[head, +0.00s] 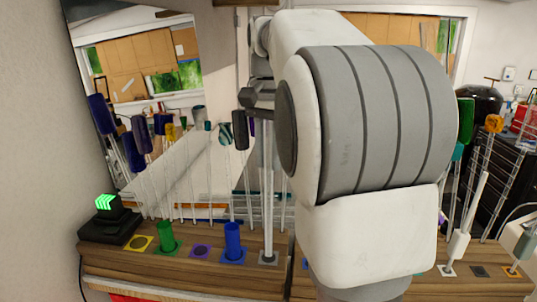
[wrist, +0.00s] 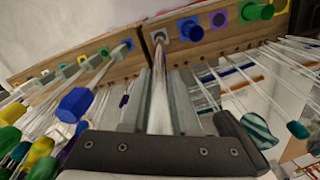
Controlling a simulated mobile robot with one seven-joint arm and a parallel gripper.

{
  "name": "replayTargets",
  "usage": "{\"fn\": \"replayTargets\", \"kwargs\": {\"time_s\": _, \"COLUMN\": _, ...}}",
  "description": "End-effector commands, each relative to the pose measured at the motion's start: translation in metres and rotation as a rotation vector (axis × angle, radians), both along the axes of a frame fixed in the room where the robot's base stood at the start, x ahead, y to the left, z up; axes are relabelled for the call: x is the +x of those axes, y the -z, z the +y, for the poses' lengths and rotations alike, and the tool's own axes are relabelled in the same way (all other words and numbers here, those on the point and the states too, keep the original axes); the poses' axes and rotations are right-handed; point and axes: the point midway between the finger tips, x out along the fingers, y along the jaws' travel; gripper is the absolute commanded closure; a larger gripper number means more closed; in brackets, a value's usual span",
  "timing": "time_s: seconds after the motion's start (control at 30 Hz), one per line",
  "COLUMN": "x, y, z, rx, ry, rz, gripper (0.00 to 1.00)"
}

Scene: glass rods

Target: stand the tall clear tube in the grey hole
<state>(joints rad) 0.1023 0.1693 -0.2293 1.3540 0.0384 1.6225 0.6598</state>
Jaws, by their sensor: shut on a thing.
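My gripper (head: 260,98) is shut on a tall clear tube (head: 267,190) near its upper part, above the wooden rack. In the wrist view the two fingers (wrist: 162,88) lie either side of the tube (wrist: 158,112). The tube hangs close to upright. Its lower end lines up with a light grey square plate (head: 268,259), also seen in the wrist view (wrist: 160,35). I cannot tell whether the end is inside that plate's hole or just over it.
Left of the grey plate stand a blue holder (head: 233,245), a purple plate (head: 200,251), a green holder (head: 167,240) and a yellow plate (head: 139,243). A black box with a green light (head: 107,215) is at far left. Several thin rods with coloured tops stand behind.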

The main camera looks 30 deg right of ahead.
Motion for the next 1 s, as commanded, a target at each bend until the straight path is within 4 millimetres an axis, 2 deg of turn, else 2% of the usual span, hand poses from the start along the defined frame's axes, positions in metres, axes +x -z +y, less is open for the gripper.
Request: {"fn": "replayTargets", "kwargs": {"time_s": 1.0, "x": 0.0, "y": 0.052, "z": 0.0, "rx": -0.001, "ry": -0.001, "rz": -0.001, "gripper": 1.0}}
